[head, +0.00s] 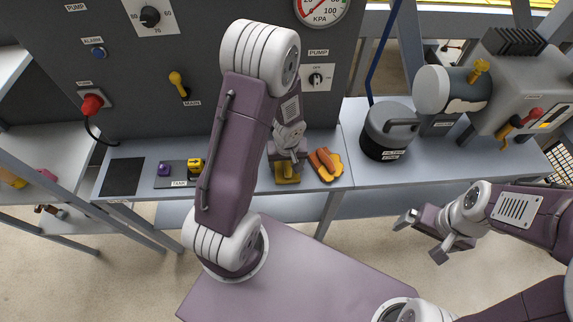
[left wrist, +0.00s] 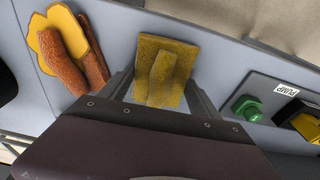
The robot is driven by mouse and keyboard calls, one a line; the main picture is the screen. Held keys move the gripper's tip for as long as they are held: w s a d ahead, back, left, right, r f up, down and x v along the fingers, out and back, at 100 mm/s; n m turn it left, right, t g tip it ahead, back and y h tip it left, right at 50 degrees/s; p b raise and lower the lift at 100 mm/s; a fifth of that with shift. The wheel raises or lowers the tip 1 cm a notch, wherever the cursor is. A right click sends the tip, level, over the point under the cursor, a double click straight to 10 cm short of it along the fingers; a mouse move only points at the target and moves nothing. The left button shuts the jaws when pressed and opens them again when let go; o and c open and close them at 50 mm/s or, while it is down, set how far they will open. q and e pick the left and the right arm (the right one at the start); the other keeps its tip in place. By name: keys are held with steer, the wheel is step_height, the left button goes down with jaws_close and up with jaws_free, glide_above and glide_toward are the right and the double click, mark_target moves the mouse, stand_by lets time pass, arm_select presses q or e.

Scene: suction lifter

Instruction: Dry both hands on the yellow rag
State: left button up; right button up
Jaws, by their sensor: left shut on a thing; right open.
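The yellow rag (head: 286,180) lies on the grey bench, near its front edge, and has a raised ridge down its middle. It also shows in the left wrist view (left wrist: 181,62). My left gripper (head: 287,168) is down at the rag, with one finger on each side of the ridge, shut on it; the gripper's body partly hides the rag in the head view. My right gripper (head: 422,238) is open and empty, off the bench's front edge at the right, well away from the rag.
Orange rolls on a yellow scalloped piece (head: 326,163) lie right beside the rag. A dark round pot (head: 386,133) stands further right. A small tray labelled TANK (head: 176,182) with purple and yellow knobs is to the left. A control panel (head: 230,130) rises behind.

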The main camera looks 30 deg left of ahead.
arm_select(q)
steer(key=shift+f, duration=0.15)
steer(key=o, duration=0.9)
